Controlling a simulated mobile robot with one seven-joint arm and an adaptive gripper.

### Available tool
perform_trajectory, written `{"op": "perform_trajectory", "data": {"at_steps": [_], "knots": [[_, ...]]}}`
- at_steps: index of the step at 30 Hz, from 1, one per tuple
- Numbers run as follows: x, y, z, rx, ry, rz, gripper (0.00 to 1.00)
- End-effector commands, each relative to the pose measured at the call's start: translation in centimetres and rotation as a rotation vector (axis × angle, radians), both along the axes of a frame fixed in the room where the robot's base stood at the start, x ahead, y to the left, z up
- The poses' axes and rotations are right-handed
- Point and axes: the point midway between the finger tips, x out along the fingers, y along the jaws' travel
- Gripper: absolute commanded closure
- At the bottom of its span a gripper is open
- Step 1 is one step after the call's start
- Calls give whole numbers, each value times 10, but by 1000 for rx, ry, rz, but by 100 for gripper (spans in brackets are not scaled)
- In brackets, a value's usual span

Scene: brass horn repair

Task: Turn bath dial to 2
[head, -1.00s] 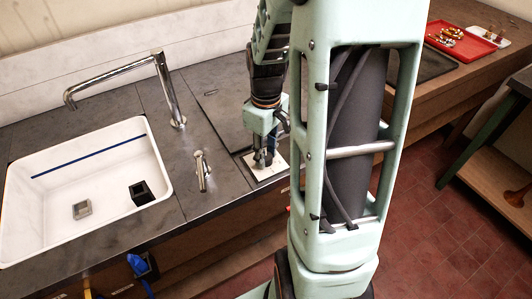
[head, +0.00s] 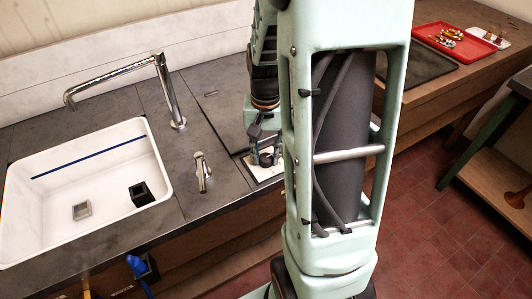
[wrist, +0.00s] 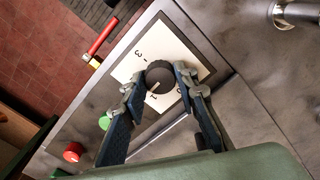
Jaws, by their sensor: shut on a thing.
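The bath dial (wrist: 159,74) is a dark round knob with a pale pointer mark, on a white plate (wrist: 184,45) in the wrist view. The numbers 3 and 1 show on the plate, and the pointer mark lies close to the 1. The 2 does not show clearly. My gripper (wrist: 160,82) is shut on the dial, one finger on each side of it. In the head view, my gripper (head: 264,157) is low over the white plate (head: 254,179), and the dial is mostly hidden by the fingers.
A small tap (head: 202,171), a tall faucet (head: 168,95) and a white sink (head: 100,200) are left of my gripper. In the wrist view, a red-handled lever (wrist: 102,37), a green button (wrist: 104,122) and a red button (wrist: 73,152) lie along the counter's front edge.

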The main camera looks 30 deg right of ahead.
Motion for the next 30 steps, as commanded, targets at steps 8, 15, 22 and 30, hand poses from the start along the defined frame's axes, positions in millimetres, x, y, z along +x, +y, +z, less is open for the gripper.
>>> {"op": "perform_trajectory", "data": {"at_steps": [8,15,22,30], "knots": [[0,0,1,0,0,-253,97],[1,0,2,0,-2,-425,97],[1,0,1,0,-2,-530,97],[1,0,1,0,-2,-576,97]]}}
